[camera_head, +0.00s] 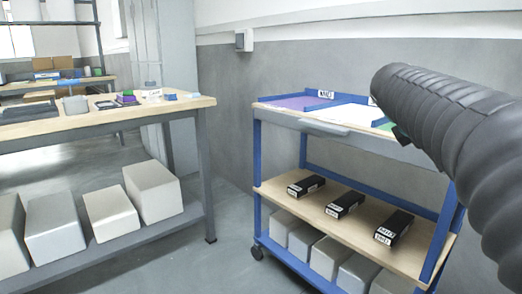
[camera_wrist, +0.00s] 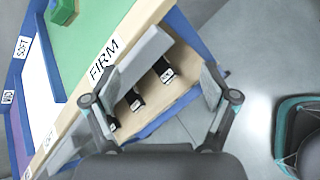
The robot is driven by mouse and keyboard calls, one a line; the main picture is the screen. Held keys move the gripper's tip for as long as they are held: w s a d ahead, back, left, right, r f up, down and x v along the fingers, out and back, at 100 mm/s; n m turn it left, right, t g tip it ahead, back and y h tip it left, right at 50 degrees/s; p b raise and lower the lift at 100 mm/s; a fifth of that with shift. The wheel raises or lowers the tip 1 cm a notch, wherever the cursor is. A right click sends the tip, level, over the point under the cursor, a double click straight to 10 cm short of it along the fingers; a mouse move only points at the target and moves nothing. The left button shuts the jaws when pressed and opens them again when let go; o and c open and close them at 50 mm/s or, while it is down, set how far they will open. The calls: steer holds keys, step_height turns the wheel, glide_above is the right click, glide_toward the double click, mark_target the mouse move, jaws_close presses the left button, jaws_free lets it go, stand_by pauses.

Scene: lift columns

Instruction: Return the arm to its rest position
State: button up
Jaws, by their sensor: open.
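My gripper (camera_wrist: 160,85) is open in the wrist view, its two fingers wide apart with nothing between them. It hangs over the front edge of the blue cart (camera_head: 257,170). Beyond the fingers, the cart's wooden shelf (camera_wrist: 185,98) and black boxes show lower down. My black ribbed arm (camera_head: 440,115) reaches in from the right in the head view.
The cart top has purple, white and green areas; a green block (camera_wrist: 63,13) sits on the green one. A grey ledge (camera_head: 310,124) juts from its front. A wooden workbench (camera_head: 90,113) with grey bins below stands left. Floor between is clear.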

steer(key=s+a+f+m+y+p, duration=0.3)
steer(key=s+a+f+m+y, duration=0.6)
steer(key=s+a+f+m, duration=0.6)
steer(key=s+a+f, duration=0.4)
steer(key=s+a, duration=0.1)
steer(key=s, duration=0.2)
steer(key=shift+f+m, duration=0.3)
steer(key=shift+m, duration=0.1)
